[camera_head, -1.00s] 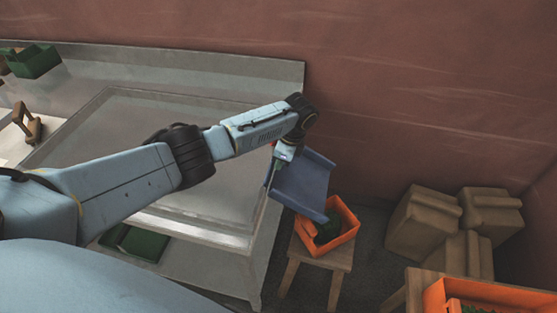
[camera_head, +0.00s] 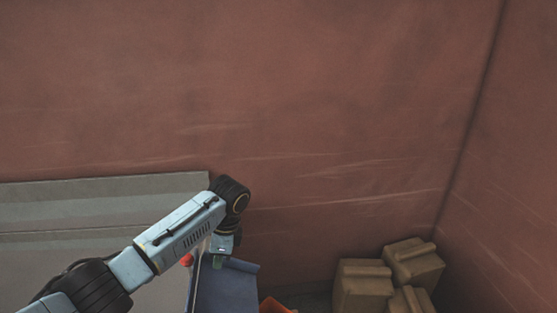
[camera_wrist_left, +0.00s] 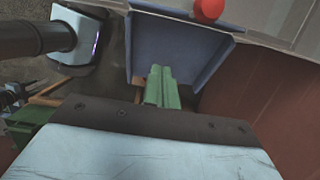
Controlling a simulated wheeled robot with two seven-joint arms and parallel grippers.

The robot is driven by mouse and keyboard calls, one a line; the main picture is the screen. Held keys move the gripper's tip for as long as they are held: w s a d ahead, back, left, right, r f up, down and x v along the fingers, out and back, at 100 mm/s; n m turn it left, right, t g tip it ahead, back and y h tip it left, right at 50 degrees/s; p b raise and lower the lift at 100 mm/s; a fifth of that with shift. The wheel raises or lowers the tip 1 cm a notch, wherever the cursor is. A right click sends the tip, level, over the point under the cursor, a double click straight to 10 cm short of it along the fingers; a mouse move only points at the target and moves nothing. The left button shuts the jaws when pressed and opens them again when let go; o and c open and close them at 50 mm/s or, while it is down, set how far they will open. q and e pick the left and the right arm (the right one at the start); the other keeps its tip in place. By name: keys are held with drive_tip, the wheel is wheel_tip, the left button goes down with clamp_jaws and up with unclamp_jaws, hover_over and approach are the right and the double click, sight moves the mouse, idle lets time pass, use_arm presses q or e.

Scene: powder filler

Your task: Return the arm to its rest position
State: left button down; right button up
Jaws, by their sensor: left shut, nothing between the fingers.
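My left arm comes in from the lower left in the head view and bends down at a dark wrist joint. My left gripper (camera_head: 218,263) points down just above the upper part of a blue chute (camera_head: 232,288). In the left wrist view its green fingers (camera_wrist_left: 161,74) are together with nothing between them. They show in front of the chute (camera_wrist_left: 182,42); I cannot tell whether they touch it. My right gripper is in neither view.
A red knob (camera_head: 187,260) sits beside the chute and also shows in the left wrist view (camera_wrist_left: 208,10). An orange crate (camera_head: 275,306) shows at the bottom edge. Several brown blocks (camera_head: 362,285) stand lower right, near the reddish walls (camera_head: 330,90).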

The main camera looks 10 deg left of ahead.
use_arm(q)
drive_tip(key=s+d+f+n+t+h, duration=0.1)
drive_tip(key=s+d+f+n+h, duration=0.1)
drive_tip(key=s+d+f, duration=0.45)
drive_tip(key=s+d+f+n+h, duration=0.2)
drive_tip(key=s+f, duration=0.2)
drive_tip(key=s, duration=0.5)
drive_tip(key=s+a+r+n+t+y, duration=0.1)
drive_tip(key=s+a+r+n+t, duration=0.15)
drive_tip(key=s+a+n, duration=0.45)
drive_tip(key=s+a+r+n+t, duration=0.1)
drive_tip(key=s+a+r+n, duration=0.2)
drive_tip(key=s, duration=0.8)
wheel_tip(320, 180, down, 31)
drive_tip(key=s+g+b, duration=0.2)
drive_tip(key=b, duration=0.4)
drive_tip(key=s+a+f+b, duration=0.1)
drive_tip(key=s+f+b, duration=0.1)
drive_tip(key=s+f, duration=0.6)
drive_tip(key=s+a+f+g+b, duration=0.1)
drive_tip(key=s+a+f+b, duration=0.1)
drive_tip(key=s+f, duration=0.5)
wheel_tip(320, 180, down, 6)
drive_tip(key=shift+s+r+m+b, duration=0.2)
drive_tip(key=shift+s+m+b, duration=0.2)
drive_tip(key=shift+b, duration=0.15)
